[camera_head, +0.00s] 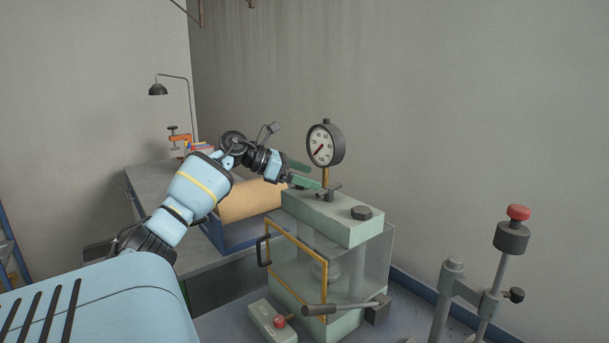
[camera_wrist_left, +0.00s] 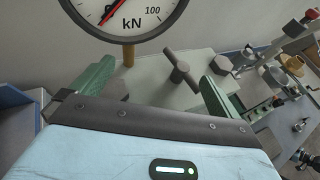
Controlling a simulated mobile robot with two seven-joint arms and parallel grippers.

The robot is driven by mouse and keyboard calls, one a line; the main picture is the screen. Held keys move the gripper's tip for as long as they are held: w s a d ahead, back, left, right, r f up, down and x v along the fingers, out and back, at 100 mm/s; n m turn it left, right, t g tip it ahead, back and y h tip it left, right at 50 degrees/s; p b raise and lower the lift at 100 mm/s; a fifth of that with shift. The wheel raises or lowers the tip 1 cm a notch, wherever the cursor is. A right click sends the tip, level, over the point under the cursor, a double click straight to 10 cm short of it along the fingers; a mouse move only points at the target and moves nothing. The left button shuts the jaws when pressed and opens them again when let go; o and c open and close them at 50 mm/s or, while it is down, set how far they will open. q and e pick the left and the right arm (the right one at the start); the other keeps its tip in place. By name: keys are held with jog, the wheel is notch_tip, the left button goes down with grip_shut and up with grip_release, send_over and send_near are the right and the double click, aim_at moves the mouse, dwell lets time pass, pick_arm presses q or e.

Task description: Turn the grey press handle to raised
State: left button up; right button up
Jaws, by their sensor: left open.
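The press (camera_head: 335,218) is a pale green frame with a clear guard. A grey lever handle (camera_head: 319,309) lies nearly level across its lower front, joined to a dark block at the right. A small grey T-shaped handle (camera_head: 334,189) stands on top; it also shows in the left wrist view (camera_wrist_left: 181,70). I cannot tell for sure which of the two is the press handle. My left gripper (camera_head: 312,176) is open and empty near the T-shaped handle, which appears between its green fingers in the left wrist view, apart from them. My right gripper is not in view.
A round gauge (camera_head: 325,145) rises behind the T-shaped handle, close to my left fingers. A yellow-edged guard door (camera_head: 297,262) with a dark pull is at the front. A small box with a red knob (camera_head: 279,322) and a red-topped stand (camera_head: 511,237) are nearby.

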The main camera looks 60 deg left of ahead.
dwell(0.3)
pick_arm(q)
jog(key=shift+s+r, duration=0.1)
jog(key=shift+s, duration=0.05)
jog(key=shift+v, duration=3.8)
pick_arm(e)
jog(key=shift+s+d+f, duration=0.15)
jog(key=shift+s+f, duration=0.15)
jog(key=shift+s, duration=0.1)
